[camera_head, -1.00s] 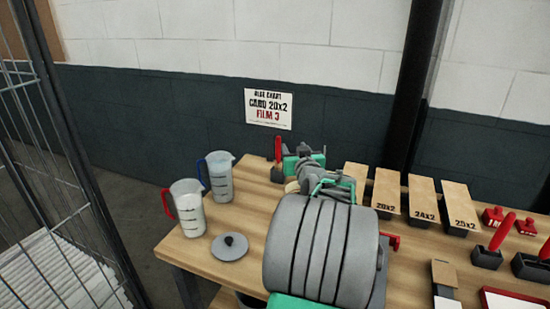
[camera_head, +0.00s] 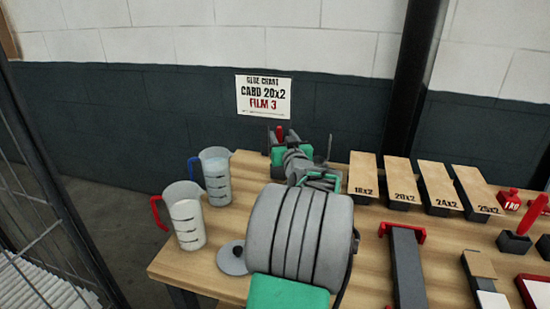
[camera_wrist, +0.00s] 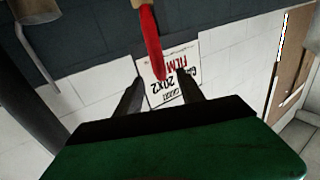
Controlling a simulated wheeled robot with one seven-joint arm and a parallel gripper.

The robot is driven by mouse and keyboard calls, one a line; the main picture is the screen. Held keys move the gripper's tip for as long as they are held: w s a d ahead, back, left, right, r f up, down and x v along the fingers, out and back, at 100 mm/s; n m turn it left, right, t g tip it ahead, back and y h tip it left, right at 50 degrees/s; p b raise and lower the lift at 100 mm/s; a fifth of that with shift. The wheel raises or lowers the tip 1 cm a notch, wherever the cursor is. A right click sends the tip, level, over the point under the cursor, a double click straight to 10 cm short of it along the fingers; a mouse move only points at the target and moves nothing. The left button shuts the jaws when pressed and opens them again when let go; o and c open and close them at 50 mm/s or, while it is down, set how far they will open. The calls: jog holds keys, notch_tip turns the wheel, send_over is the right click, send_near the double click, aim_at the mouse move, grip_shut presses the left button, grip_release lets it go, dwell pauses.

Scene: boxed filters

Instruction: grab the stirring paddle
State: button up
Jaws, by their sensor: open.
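The stirring paddle appears as an upright red handle (camera_head: 280,132) at the back of the table, in front of the wall; its lower part is hidden behind my arm. In the wrist view, which is upside down, the red handle (camera_wrist: 152,40) hangs from the top edge, and its tip shows between my two dark fingers. My gripper (camera_head: 299,143) is open and empty, at the far table edge beside the handle. It also shows in the wrist view (camera_wrist: 160,82), with the fingers apart on either side of the handle's tip. I cannot tell whether either finger touches it.
Two measuring jugs (camera_head: 186,217) (camera_head: 216,175) and a grey lid (camera_head: 232,258) stand on the left. Several wooden-topped boxes (camera_head: 362,178) line the right back. A dark post (camera_head: 412,90) and a wall sign (camera_head: 263,97) are behind. A wire cage (camera_head: 40,180) is far left.

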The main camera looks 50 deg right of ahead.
aim_at(277, 134)
jog(key=w+d+f, duration=0.1)
jog(key=w, duration=0.1)
jog(key=w+d+f+b, duration=0.1)
jog(key=w+d, duration=0.1)
jog(key=w+d+f, duration=0.1)
jog(key=w+d, duration=0.1)
jog(key=shift+w+f, duration=0.1)
jog(key=shift+w, duration=0.05)
grip_shut()
dwell(0.6)
